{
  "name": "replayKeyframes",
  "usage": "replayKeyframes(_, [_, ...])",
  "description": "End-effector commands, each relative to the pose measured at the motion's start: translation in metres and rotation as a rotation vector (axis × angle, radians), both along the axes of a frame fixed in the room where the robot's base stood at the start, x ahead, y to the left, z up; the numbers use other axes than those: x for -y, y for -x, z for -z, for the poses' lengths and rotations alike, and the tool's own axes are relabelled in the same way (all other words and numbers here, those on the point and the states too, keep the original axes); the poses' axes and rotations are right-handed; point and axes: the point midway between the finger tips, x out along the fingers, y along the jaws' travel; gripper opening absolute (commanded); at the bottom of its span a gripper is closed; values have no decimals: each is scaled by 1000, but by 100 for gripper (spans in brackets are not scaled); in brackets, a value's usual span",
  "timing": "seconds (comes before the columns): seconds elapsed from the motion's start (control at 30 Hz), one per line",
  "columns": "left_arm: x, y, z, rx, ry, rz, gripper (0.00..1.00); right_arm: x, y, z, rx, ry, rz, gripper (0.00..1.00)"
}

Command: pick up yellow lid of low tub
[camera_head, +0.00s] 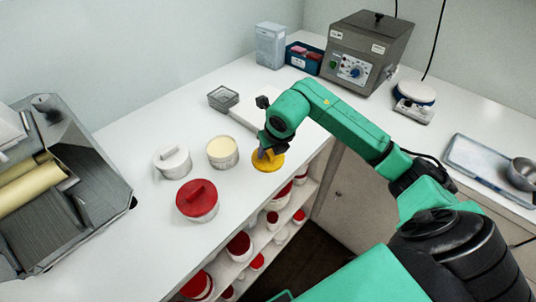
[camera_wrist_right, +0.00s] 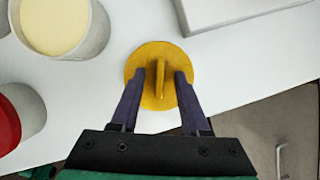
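The yellow lid (camera_head: 270,166) is a round disc with an upright ridge handle, lying flat on the white counter near its front edge. My right gripper (camera_head: 266,153) is over it, pointing down. In the right wrist view the lid (camera_wrist_right: 145,103) has my right gripper's fingers (camera_wrist_right: 159,77) on either side of its handle. The fingers are apart, with a gap visible on each side of the handle. An open white tub (camera_head: 222,156) of pale yellow cream stands just left of the lid; it also shows in the wrist view (camera_wrist_right: 92,38). My left gripper is not in view.
A red-lidded tub (camera_head: 197,200) and a white-lidded tub (camera_head: 172,161) stand left of the open tub. A grey machine (camera_head: 65,190) is at far left. A grey container (camera_head: 222,98) sits behind. Shelves with red-lidded tubs (camera_head: 239,246) lie below the counter edge.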

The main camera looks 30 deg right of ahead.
Motion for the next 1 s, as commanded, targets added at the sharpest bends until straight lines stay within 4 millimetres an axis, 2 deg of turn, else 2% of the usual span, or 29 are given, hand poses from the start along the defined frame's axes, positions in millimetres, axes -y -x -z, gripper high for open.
replayKeyframes(0.03, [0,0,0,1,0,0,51,0,0,0,0,0,0,25])
replayKeyframes(0.1, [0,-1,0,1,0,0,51,0,0,0,0,0,0,0])
replayKeyframes(0.47, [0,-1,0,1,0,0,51,0,0,-2,0,0,0,0])
replayKeyframes(0.63, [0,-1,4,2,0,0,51,0,-1,-16,5,1,1,0])
replayKeyframes(0.77, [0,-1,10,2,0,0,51,0,-2,-48,10,0,2,0])
replayKeyframes(1.0, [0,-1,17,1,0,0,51,0,-1,-142,9,-2,1,0])
